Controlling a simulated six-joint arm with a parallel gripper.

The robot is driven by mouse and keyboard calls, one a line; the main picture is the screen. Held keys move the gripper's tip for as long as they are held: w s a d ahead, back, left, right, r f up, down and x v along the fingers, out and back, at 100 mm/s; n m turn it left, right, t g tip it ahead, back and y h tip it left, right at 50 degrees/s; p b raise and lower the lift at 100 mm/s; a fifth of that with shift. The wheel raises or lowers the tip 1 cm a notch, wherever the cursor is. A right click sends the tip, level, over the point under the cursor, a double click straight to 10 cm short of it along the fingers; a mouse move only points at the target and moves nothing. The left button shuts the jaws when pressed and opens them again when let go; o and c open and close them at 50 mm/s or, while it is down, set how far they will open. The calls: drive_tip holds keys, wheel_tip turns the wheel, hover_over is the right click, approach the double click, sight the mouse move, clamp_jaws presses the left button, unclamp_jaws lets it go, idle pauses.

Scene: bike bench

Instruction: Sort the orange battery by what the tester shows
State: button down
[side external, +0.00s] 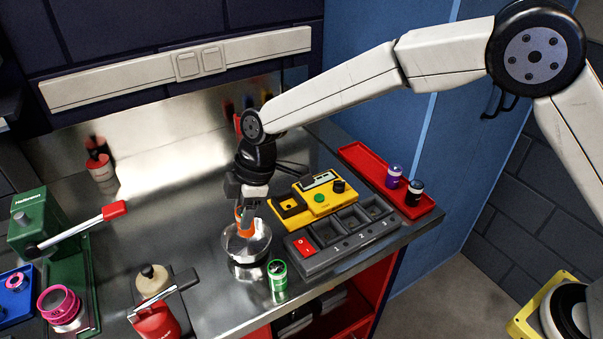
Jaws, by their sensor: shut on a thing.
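My gripper (245,207) points down and is shut on the orange battery (246,224). The battery's lower end is at or over the mouth of a round metal bowl (259,245); I cannot tell whether it touches the bowl. The yellow tester (321,207) lies right of my gripper, with a green button, a black knob and a small display whose reading is too small to make out.
A green battery (278,279) stands right of the bowl, near the bench's front edge. A red tray (364,163) at the right holds a purple battery (393,177) and a black battery (414,193).

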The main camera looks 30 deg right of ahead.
drive_tip(key=shift+f, duration=1.95)
idle(1.8)
drive_tip(key=shift+c, duration=0.8)
unclamp_jaws()
drive_tip(key=v, duration=0.8)
drive_tip(key=s+d+f+m+t+h, duration=0.1)
drive_tip(key=s+d+m, duration=0.25)
drive_tip(key=d, duration=0.45)
drive_tip(key=s+d+m+h, duration=0.1)
drive_tip(key=s+d+m, duration=0.25)
drive_tip(key=d, duration=0.45)
drive_tip(key=s+d+f+m+t+h, duration=0.1)
drive_tip(key=s+d+m, duration=0.2)
drive_tip(key=d+m, duration=0.35)
drive_tip(key=s+d+f+m, duration=0.1)
drive_tip(key=s+d+m, duration=0.1)
drive_tip(key=s+d, duration=0.5)
drive_tip(key=shift+s+d+f+m, duration=0.3)
drive_tip(key=shift+s+m, duration=0.05)
drive_tip(key=shift+s, duration=0.1)
